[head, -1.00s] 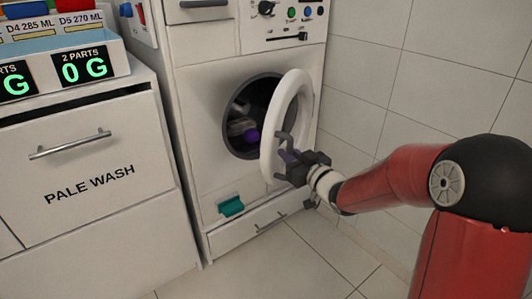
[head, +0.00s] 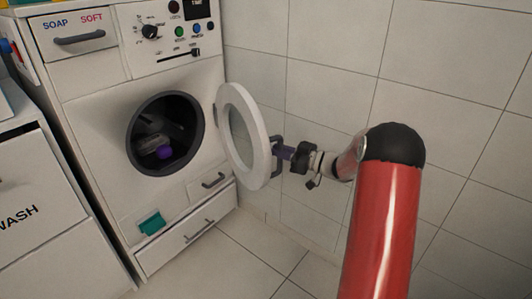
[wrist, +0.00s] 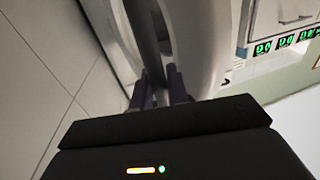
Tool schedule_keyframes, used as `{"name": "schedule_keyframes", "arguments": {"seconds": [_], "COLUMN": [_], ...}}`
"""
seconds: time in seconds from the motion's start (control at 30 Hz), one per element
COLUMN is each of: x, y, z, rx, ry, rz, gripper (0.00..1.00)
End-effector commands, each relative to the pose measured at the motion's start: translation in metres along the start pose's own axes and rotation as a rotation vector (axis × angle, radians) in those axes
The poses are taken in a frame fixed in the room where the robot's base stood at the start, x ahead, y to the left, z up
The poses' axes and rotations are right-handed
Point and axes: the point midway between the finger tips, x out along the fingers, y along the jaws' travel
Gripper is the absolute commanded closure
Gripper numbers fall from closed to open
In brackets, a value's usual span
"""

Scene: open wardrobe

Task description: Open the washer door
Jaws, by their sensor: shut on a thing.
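The washer (head: 85,115) is white and stands at the left in the head view. Its round white door (head: 231,105) is swung wide open on the right side of the dark opening (head: 138,118). A grey handle (head: 277,168) is on the door's outer face. My gripper (head: 281,152) is at the door's right, shut on the handle. In the wrist view the gripper's purple fingers (wrist: 161,92) sit on both sides of the dark handle bar (wrist: 143,40), with the white door behind it. Dark items and a purple thing (head: 164,152) lie inside the drum.
A tiled wall (head: 300,60) stands close behind and right of the door and my arm. A teal latch (head: 151,223) and a lower drawer (head: 190,235) are on the washer front. A white cabinet (head: 35,240) stands at the left. The tiled floor in front is clear.

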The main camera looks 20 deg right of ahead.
Motion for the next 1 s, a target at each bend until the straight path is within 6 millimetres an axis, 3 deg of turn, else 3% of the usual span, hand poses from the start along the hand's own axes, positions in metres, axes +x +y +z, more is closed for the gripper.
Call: {"name": "schedule_keyframes", "arguments": {"seconds": [0.2, 0.6, 0.63, 0.77, 1.0], "x": [-0.0036, -0.0036, -0.0035, -0.0037, -0.0048], "y": [0.0133, 0.0146, 0.0146, 0.0144, 0.0146], "z": [-0.0018, -0.0018, -0.0018, -0.0015, -0.0008], "rx": [0.000, -0.001, -0.001, -0.001, -0.001], "ry": [0.002, 0.004, 0.004, 0.003, 0.002], "rz": [0.000, 0.000, 0.000, -0.001, 0.000], "gripper": [1.00, 1.00, 0.83, 0.66, 0.65]}}
